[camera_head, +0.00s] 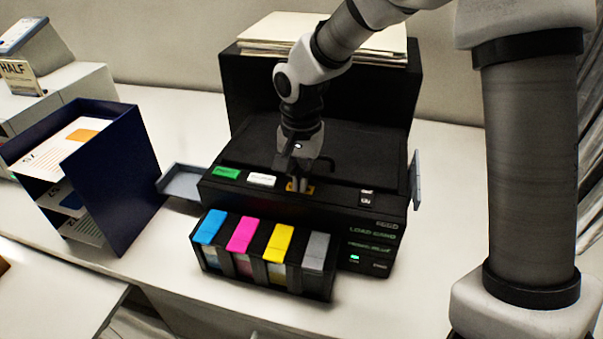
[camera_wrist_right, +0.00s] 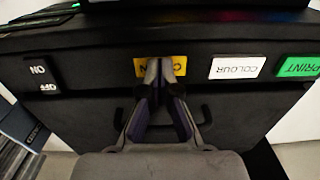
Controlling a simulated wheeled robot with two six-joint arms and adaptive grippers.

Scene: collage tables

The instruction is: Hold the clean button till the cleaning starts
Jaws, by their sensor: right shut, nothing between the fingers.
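The black printer (camera_head: 330,205) stands on the white table in the head view. Its yellow-orange clean button (camera_head: 306,189) sits on the top front edge, partly hidden by my right gripper (camera_head: 299,186). In the right wrist view the yellow button (camera_wrist_right: 143,67) shows with its lettering mostly covered by the fingertips. My right gripper (camera_wrist_right: 158,65) is shut and empty, its tips at the button; whether they press it I cannot tell. The white COLOUR button (camera_head: 261,180) and the green PRINT button (camera_head: 226,172) lie to its left in the head view. My left gripper is not in view.
Ink tanks with blue, magenta, yellow and grey lids (camera_head: 278,244) project from the printer front. A grey side tray (camera_head: 183,182) sticks out left. A dark blue paper rack (camera_head: 120,165) stands further left. An on/off switch (camera_head: 366,196) is right of the button.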

